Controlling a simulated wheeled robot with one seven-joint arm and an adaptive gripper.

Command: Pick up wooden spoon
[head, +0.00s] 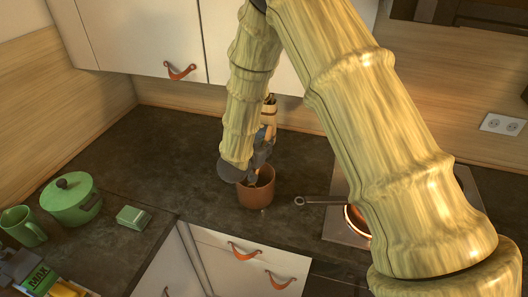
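My gripper (258,165) is dark and points down into the mouth of a brown crock (257,192) on the dark counter. Its fingertips are small and partly hidden by the crock and my arm, so I cannot tell whether it is open or shut. A pale wooden piece (268,113) stands up just behind my wrist; I cannot tell whether it is the wooden spoon or something else. No wooden spoon shows clearly, and the inside of the crock is mostly hidden.
Right of the crock, a pan handle (318,201) reaches over the counter from the stove (340,228), where a burner glows. At left are a green pot (72,203), a green mug (24,227) and a green box (133,217). White cupboards hang above.

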